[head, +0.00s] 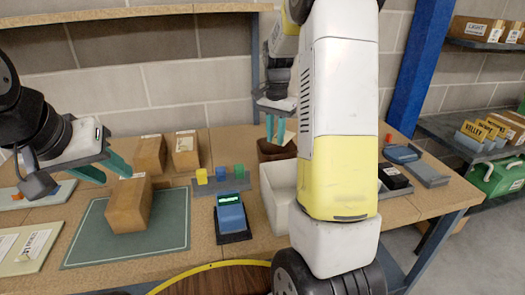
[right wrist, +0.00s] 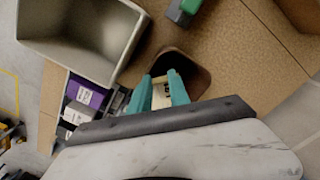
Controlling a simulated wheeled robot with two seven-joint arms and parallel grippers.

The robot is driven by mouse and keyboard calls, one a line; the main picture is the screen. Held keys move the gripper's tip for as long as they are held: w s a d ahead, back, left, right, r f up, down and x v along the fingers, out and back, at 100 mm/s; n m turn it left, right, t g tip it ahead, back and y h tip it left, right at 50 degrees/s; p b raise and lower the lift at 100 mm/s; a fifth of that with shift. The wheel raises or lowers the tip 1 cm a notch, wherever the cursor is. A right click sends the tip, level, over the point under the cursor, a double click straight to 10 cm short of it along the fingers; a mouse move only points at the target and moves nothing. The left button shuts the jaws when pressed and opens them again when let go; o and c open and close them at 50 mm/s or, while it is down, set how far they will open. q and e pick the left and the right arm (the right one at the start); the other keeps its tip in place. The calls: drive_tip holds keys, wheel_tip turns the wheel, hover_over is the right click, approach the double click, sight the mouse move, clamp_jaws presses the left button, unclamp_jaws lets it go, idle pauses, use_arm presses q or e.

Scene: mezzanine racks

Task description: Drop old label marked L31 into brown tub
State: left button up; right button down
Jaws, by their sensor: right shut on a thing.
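My right gripper (head: 276,129) is over the brown tub (head: 267,152), at the back of the table. In the right wrist view my right gripper's (right wrist: 161,92) teal fingers are shut on a small cream label (right wrist: 166,98), held at the mouth of the brown tub (right wrist: 199,76). Dark marks show on the label, but I cannot read them. Whether the label touches the tub is unclear. My left gripper (head: 104,168) is open and empty, at the upper edge of a cardboard box (head: 128,206) on a green mat (head: 177,239).
A pale bin (head: 274,197) stands in front of the brown tub, partly hidden by my right arm. A blue device (head: 231,215) and a rack with coloured blocks (head: 221,185) are to its left. Two small cartons (head: 150,155) stand behind the mat.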

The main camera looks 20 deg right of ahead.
drive_tip(key=shift+f, duration=1.2)
drive_tip(key=c, duration=1.1)
unclamp_jaws()
drive_tip(key=shift+c, duration=0.2)
wheel_tip(320, 180, up, 8)
drive_tip(key=shift+f, duration=0.25)
drive_tip(key=s+a+r+n+t, duration=0.2)
drive_tip(key=s+a+n, duration=0.1)
drive_tip(key=s, duration=0.5)
drive_tip(key=s+a+r+n+t+y, duration=0.1)
drive_tip(key=s+a+r+n+t, duration=0.1)
drive_tip(key=s, duration=0.6)
drive_tip(key=s+a+r+n+t+y, duration=0.1)
drive_tip(key=s+a+r+n+t, duration=0.1)
drive_tip(key=s+a+n, duration=0.3)
drive_tip(key=s+a, duration=0.1)
drive_tip(key=s, duration=0.2)
drive_tip(key=shift+a+r, duration=0.15)
drive_tip(key=shift+r, duration=0.2)
